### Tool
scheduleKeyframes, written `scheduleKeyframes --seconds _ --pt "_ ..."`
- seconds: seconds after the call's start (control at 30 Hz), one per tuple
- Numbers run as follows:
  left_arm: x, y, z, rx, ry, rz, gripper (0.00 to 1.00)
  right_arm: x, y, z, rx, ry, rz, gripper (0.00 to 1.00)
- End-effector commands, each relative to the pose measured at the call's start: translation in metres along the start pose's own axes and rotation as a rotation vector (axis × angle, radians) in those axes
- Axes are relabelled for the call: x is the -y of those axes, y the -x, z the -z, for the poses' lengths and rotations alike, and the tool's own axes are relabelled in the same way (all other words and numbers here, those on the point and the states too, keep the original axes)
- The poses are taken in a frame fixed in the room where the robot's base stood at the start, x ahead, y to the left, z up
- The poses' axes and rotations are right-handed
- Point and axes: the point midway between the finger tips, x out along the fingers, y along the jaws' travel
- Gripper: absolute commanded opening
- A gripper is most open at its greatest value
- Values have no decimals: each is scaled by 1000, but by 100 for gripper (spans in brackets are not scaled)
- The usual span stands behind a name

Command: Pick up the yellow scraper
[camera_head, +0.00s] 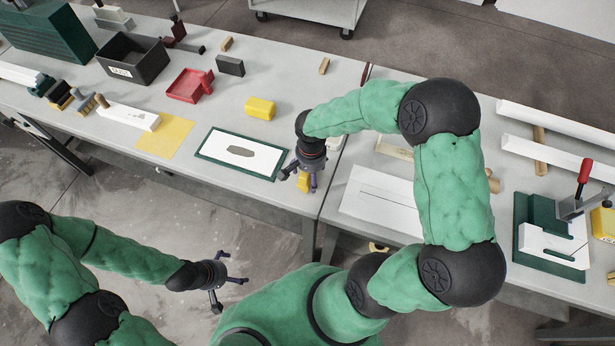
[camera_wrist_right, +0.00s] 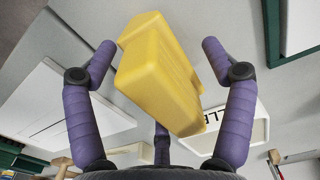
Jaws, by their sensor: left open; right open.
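The yellow scraper (camera_head: 303,182) is near the front edge of the table, partly hidden below my right gripper (camera_head: 300,178). In the right wrist view the yellow scraper (camera_wrist_right: 165,75) looks like a chunky yellow block lying between the spread purple fingers of my right gripper (camera_wrist_right: 160,55). The fingers are open, with gaps showing on both sides of it. A third finger is partly hidden behind the scraper. My left gripper (camera_head: 228,283) is open and empty, low in front of the table and away from the scraper.
A green-framed white board (camera_head: 215,162) lies just left of the right gripper. Another yellow block (camera_head: 260,108) sits behind it. A white sheet (camera_head: 385,200) lies to the right. A red tray (camera_head: 187,86) and black bin (camera_head: 133,62) stand further left. A lettered white piece (camera_wrist_right: 245,125) shows behind the scraper.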

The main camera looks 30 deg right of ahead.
Motion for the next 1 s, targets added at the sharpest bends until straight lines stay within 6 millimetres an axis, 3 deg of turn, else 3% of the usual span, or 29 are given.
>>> scheduleKeyframes --seconds 0.2,0.27,0.43,0.47,0.77,1.0 --pt "0 0 0 0 0 0 100 0 -1 0 0 0 1 83" --pt "0 0 0 0 0 0 100 0 -1 0 0 0 1 69" --pt "0 0 0 0 0 0 100 0 -1 0 0 0 0 21" --pt "0 0 0 0 0 0 100 0 -1 0 0 0 0 18" --pt "0 0 0 0 0 0 100 0 0 0 0 0 0 18" --pt "-1 4 0 0 0 0 100 0 16 0 -2 -1 2 18"
